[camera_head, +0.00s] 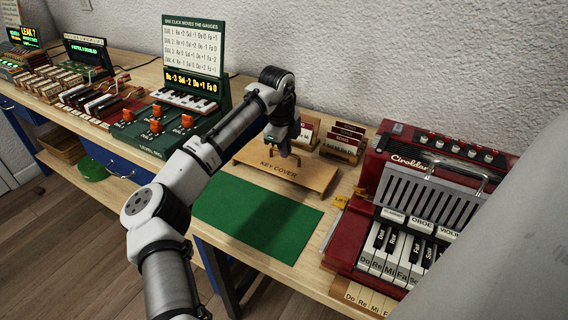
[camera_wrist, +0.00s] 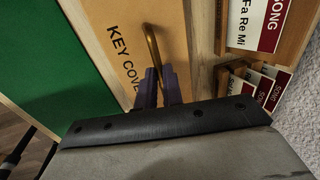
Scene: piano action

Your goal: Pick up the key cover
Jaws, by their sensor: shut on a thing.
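The key cover (camera_head: 308,178) is a light wooden board with "KEY COVER" printed along its front and a brass handle on top. It sits on the bench behind the green mat, and I cannot tell whether it touches the bench. In the wrist view the key cover (camera_wrist: 112,18) lies under the fingers, with its brass handle (camera_wrist: 152,45) running between them. My gripper (camera_head: 284,150) is above the middle of the cover, and in the wrist view my gripper (camera_wrist: 158,80) is shut on the handle. The fingers hide the handle's near end.
A green mat (camera_head: 255,215) lies in front of the cover. Card holders (camera_head: 342,145) with song cards stand close behind it. A red accordion-like keyboard (camera_head: 410,215) stands to the right. A gauge panel with levers (camera_head: 160,125) stands to the left.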

